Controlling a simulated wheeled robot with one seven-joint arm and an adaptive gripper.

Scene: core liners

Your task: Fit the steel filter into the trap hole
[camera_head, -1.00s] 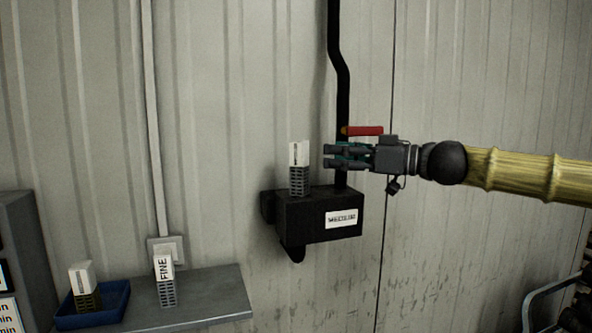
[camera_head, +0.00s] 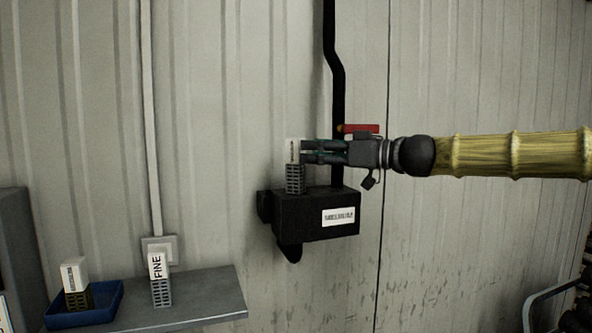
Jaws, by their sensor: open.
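A black trap box (camera_head: 300,217) with a white label is fixed to the wall. A filter with a white top and dark grey mesh body (camera_head: 296,180) stands upright on the box's top; whether it sits in the hole cannot be told. My gripper (camera_head: 304,152) is open and points left, its fingertips at the right side of that filter's white top, partly covering it. Another filter marked FINE (camera_head: 161,276), with grey mesh, stands on the shelf at lower left. A third filter (camera_head: 75,283), with brownish mesh, stands in the blue tray.
The blue tray (camera_head: 85,313) sits on the grey shelf (camera_head: 205,295). A black pipe (camera_head: 337,100) with a red-handled valve (camera_head: 360,129) runs down behind my gripper to the box. A metal rail (camera_head: 550,292) is at lower right.

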